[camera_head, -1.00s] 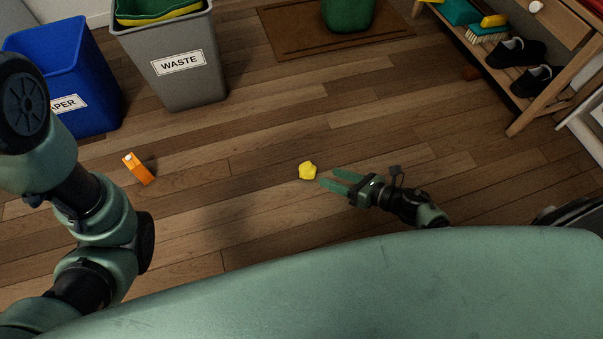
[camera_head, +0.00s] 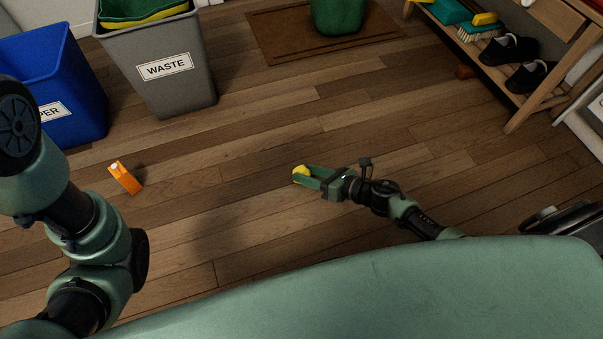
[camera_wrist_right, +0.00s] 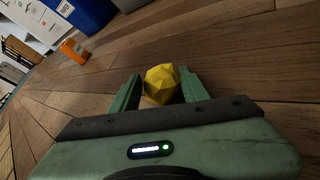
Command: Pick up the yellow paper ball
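The yellow paper ball (camera_head: 300,174) is on the wooden floor in the middle of the head view. My right gripper (camera_head: 302,176) reaches in from the right with its two green fingers around the ball. In the right wrist view the faceted yellow ball (camera_wrist_right: 162,84) sits between the tips of the right gripper (camera_wrist_right: 158,88). The fingers are apart, with a small gap showing beside the ball, so the gripper looks open. My left arm shows at the left of the head view, but its gripper is out of view.
An orange carton (camera_head: 125,178) lies on the floor at left. A blue paper bin (camera_head: 62,90) and a grey waste bin (camera_head: 165,95) stand at upper left. A brown mat (camera_head: 275,45) and a wooden shoe shelf (camera_head: 520,120) are farther back. The floor around the ball is clear.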

